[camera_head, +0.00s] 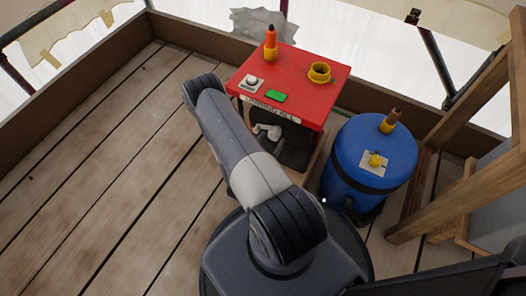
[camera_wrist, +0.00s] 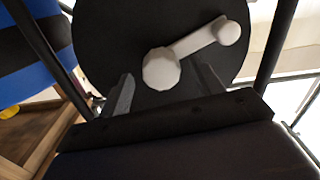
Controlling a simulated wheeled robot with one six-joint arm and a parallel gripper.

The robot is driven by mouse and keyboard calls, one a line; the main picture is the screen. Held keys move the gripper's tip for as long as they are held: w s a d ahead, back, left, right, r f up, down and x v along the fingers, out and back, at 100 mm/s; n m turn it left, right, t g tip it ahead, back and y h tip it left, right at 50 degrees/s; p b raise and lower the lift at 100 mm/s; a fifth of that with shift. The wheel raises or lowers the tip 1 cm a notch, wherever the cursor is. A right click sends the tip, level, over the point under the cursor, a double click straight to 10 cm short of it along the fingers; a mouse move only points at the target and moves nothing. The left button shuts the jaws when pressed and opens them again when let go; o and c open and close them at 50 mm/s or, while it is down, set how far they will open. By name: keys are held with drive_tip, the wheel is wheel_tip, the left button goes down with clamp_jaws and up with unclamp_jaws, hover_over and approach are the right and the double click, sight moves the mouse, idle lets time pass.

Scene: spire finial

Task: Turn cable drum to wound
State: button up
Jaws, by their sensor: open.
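The cable drum shows in the wrist view as a large black disc (camera_wrist: 112,40). A white crank is fixed to it, with a round hub (camera_wrist: 160,69) near the middle and a knob (camera_wrist: 228,32) at the upper right end. In the head view the crank (camera_head: 268,131) shows in front of the dark drum (camera_head: 296,148) under the red-topped stand. My gripper (camera_wrist: 166,76) is open, its fingers on either side of the hub's lower part. I cannot tell whether they touch it.
A blue barrel (camera_head: 365,150) stands to the right, beside a wooden frame (camera_head: 460,150). The plank floor (camera_head: 110,150) at left is clear.

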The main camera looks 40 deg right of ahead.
drive_tip(key=p+v, duration=0.1)
drive_tip(key=v, duration=0.9)
idle(0.3)
